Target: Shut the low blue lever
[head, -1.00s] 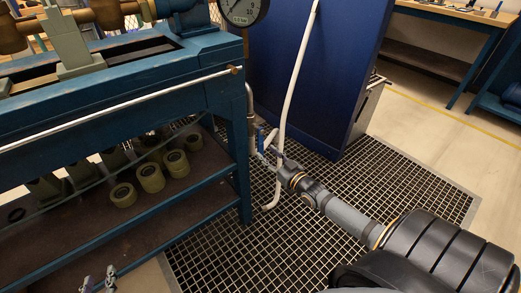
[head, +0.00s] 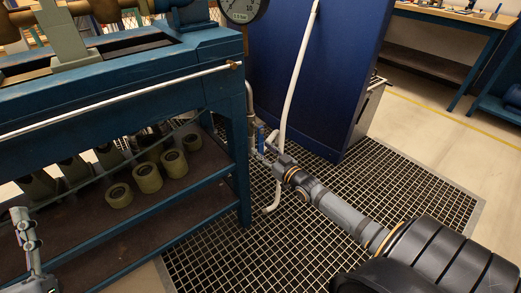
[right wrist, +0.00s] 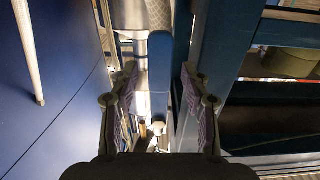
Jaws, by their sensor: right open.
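The low blue lever (head: 260,138) stands upright beside the silver pipe near the bench's right leg. In the right wrist view the blue lever (right wrist: 160,80) shows as a blue bar between the fingers. My right gripper (head: 270,146) reaches in from the right, close to the lever. In the right wrist view my right gripper (right wrist: 158,72) is open, with one finger on each side of the lever; contact is not clear. My left gripper (head: 20,214) is at the lower left, in front of the bench shelf, away from the lever; its jaws are too small to judge.
The blue bench (head: 225,150) stands left of the lever, with several round fittings (head: 148,177) on its shelf. A white hose (head: 295,85) hangs just right of the lever, before a blue cabinet (head: 345,70). Grating (head: 400,195) covers the floor.

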